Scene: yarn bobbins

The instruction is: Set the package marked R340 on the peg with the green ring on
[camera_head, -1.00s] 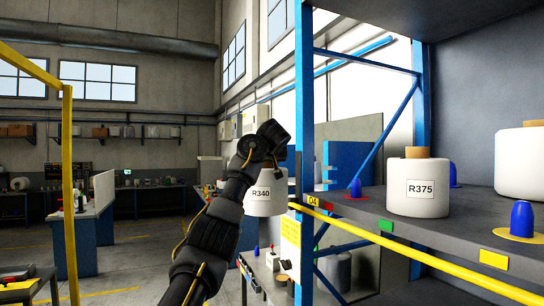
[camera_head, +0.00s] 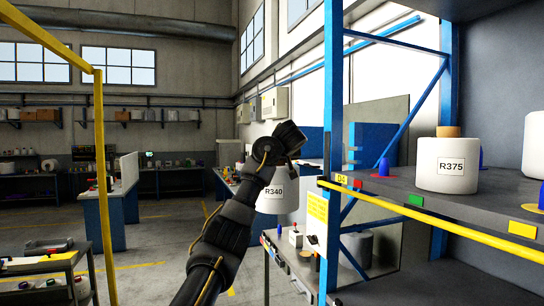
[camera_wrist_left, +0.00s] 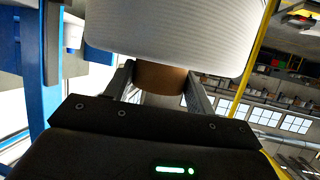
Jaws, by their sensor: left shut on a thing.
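The package marked R340 (camera_head: 276,193) is a white yarn bobbin. My left gripper (camera_head: 284,166) is shut on its brown core (camera_wrist_left: 160,78) and holds it in the air, left of the rack post. The bobbin's white body also shows in the left wrist view (camera_wrist_left: 165,35). On the shelf, a blue peg with a red ring (camera_head: 383,168) stands empty, and another with a yellow ring (camera_head: 541,196) is at the right edge. I see no green ring on a peg. My right gripper is out of view.
A white package marked R375 (camera_head: 447,172) stands on the shelf behind the green tag. The blue rack post (camera_head: 333,120) and yellow rail (camera_head: 440,225) border the shelf.

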